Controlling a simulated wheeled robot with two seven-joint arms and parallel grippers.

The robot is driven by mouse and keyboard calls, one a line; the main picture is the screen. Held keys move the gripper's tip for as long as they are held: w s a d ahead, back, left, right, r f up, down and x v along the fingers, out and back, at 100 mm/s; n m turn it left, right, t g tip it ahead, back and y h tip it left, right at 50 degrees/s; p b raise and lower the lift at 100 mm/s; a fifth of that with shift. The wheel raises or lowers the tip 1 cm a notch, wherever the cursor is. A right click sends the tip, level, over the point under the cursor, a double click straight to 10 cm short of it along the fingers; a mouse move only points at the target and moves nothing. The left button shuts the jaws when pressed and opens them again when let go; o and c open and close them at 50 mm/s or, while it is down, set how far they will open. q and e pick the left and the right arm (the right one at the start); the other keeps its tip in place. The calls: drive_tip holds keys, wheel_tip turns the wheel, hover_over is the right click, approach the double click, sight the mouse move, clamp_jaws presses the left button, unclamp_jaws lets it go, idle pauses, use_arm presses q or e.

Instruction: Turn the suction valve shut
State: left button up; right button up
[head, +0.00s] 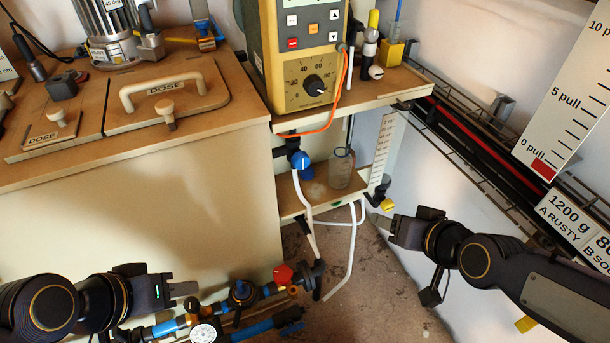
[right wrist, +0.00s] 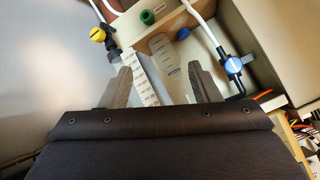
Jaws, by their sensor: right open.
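A blue-handled valve (head: 302,163) sits on a white tube below the yellow dosing unit; it also shows at the right of the right wrist view (right wrist: 233,66). A yellow-handled valve (head: 387,204) sits below a graduated column, and shows upper left in the right wrist view (right wrist: 97,35). No label tells which is the suction valve. My right gripper (head: 398,231) is just below and right of the yellow valve, apart from it; its fingers are open and empty in the wrist view (right wrist: 162,85). My left gripper (head: 184,289) is near blue piping at lower left; its jaw gap is unclear.
A clear beaker (head: 340,168) stands on the small shelf (head: 320,199) between the valves. A red valve handle (head: 284,274) and a gauge (head: 204,331) are on the piping near my left gripper. A wall rail (head: 480,158) runs behind my right arm.

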drive_tip(key=w+a+n+t, duration=0.1)
drive_tip(key=w+a+t, duration=0.2)
drive_tip(key=w+a, duration=0.3)
drive_tip(key=n+t+y, duration=0.3)
drive_tip(key=n+y, duration=0.1)
approach(303, 164)
drive_tip(key=x, duration=0.9)
drive_tip(key=shift+w, duration=0.25)
drive_tip(key=shift+c, duration=0.2)
drive_tip(key=shift+b, duration=0.35)
drive_tip(key=c, duration=0.9)
